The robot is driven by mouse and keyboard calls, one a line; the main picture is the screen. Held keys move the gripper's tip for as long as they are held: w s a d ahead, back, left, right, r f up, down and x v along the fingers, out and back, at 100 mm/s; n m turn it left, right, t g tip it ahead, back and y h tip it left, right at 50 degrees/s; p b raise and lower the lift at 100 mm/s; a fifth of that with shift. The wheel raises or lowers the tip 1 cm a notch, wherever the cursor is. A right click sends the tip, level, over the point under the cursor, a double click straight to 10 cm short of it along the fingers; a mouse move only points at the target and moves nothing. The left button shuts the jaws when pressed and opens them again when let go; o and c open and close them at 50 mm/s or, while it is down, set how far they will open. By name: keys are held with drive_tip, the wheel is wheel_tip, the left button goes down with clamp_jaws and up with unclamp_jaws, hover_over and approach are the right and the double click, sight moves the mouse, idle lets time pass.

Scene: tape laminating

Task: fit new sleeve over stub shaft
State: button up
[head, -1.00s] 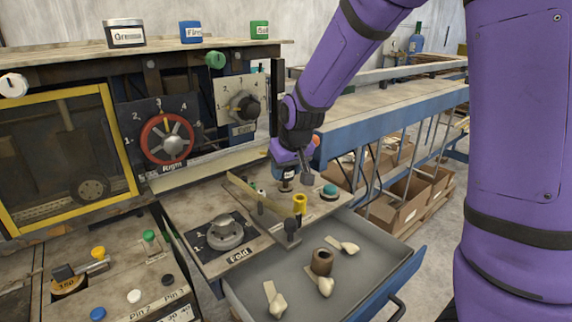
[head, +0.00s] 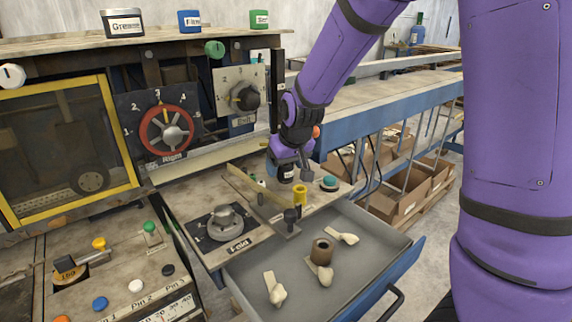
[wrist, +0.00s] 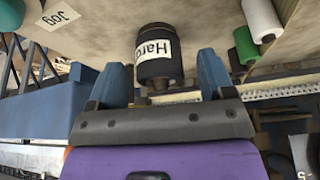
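A brown hollow cylinder, sleeve-like (head: 322,252), stands upright in the open drawer. A yellow collar-like piece (head: 300,196) stands on the bench top above the drawer; I cannot tell whether it is a sleeve. A dark upright peg (head: 290,216) stands near it; I cannot tell whether it is the stub shaft. My gripper (wrist: 165,75) points down over the bench top, away from the brown cylinder. Its blue fingers are apart, with a black jar labelled "Hard…" (wrist: 158,60) between them in the wrist view. A gap shows beside the jar's right side. The jar also shows under the gripper in the head view (head: 286,173).
The grey drawer (head: 245,266) also holds several pale spoon-like pieces (head: 274,289). A teal button (head: 329,183) is right of the gripper. A long bar (head: 256,199) lies left of it. A knob labelled "Feed" (head: 225,222) stands nearer. Cardboard boxes (head: 395,208) sit under the conveyor.

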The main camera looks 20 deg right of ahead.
drive_tip(key=v, duration=1)
drive_tip(key=shift+s+r, duration=0.2)
drive_tip(key=shift+r, duration=0.15)
drive_tip(key=shift+d, duration=0.1)
idle(0.4)
drive_tip(key=s+d+r, duration=0.2)
drive_tip(key=s, duration=0.6)
drive_tip(key=s+d+r+m, duration=0.1)
drive_tip(key=s+d+r, duration=0.1)
drive_tip(key=s, duration=0.6)
drive_tip(key=s+d+r, duration=0.2)
drive_tip(key=s, duration=0.7)
drive_tip(key=shift+r+m+t+h, duration=0.3)
drive_tip(key=shift+r+t, duration=0.05)
drive_tip(key=shift+t, duration=0.05)
drive_tip(key=shift+d, duration=0.1)
drive_tip(key=shift+c, duration=0.3)
